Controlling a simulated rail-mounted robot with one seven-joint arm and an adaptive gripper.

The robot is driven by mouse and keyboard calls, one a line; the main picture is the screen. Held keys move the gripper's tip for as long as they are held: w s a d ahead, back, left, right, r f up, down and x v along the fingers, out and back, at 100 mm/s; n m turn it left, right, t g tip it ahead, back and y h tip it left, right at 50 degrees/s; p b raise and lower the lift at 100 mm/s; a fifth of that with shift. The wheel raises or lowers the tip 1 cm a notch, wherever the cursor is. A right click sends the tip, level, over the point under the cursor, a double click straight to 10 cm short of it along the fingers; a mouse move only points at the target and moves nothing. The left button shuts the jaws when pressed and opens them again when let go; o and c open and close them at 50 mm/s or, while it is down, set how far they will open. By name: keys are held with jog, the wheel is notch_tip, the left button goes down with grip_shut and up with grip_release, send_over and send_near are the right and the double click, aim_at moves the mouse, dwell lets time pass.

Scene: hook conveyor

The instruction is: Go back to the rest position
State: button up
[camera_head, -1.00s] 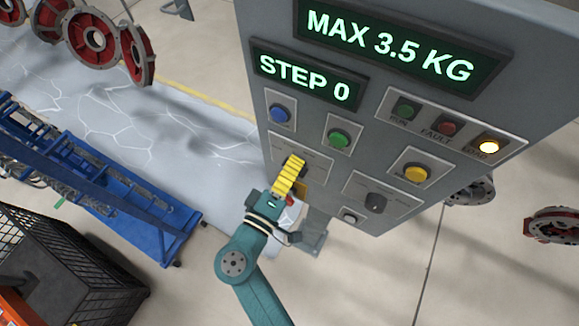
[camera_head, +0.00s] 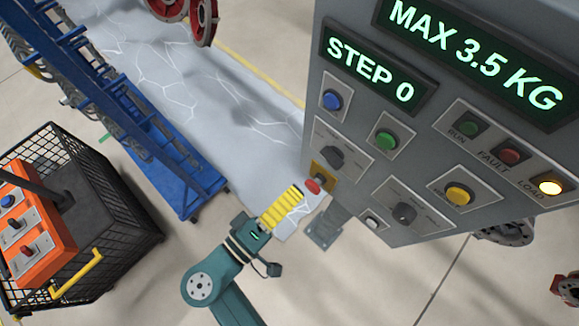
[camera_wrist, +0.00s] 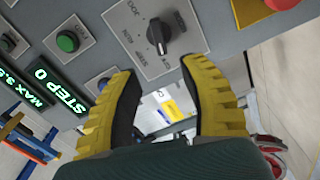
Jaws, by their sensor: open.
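My gripper (camera_head: 298,192) is in the lower middle of the head view, in front of and below the left side of the grey control panel (camera_head: 345,107). In the wrist view, its two yellow ribbed fingers (camera_wrist: 165,75) are spread apart with nothing between them. A dark rotary selector knob (camera_wrist: 158,37) on the panel lies beyond the fingertips, apart from them. The same knob shows in the head view (camera_head: 330,155). A red button (camera_head: 313,186) on a yellow plate is close beside the fingertips in the head view.
A blue rack (camera_head: 130,110) and a black crate (camera_head: 120,235) with an orange control box (camera_head: 40,235) stand at left. Red flanged wheels (camera_head: 190,15) hang at the top. The panel displays STEP 0 (camera_head: 370,70), and its LOAD lamp (camera_head: 550,188) glows. Open floor lies below the panel.

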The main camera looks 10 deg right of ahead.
jog(key=w+d+r+m+t+y, duration=0.2)
jog(key=w+r+m+y, duration=0.15)
jog(key=r, duration=0.25)
jog(key=w+d+r+m+t+y, duration=0.1)
jog(key=w+d+r+m+y, duration=0.15)
jog(key=w+r+y, duration=0.35)
jog(key=s+r+t+y+p, duration=0.1)
jog(key=r+p, duration=0.3)
jog(key=r, duration=0.7)
jog(key=s+a+r+t+y+p, duration=0.1)
jog(key=r+t+p, duration=0.3)
jog(key=r, duration=0.8)
jog(key=s+r+n+t+y+p, duration=0.1)
jog(key=s+r+t+y+p, duration=0.1)
jog(key=r+p, duration=0.4)
notch_tip(320, 180, up, 6)
jog(key=shift+s+a+f+t, duration=0.1)
jog(key=shift+s+a+t, duration=0.1)
jog(key=shift+s+t, duration=0.45)
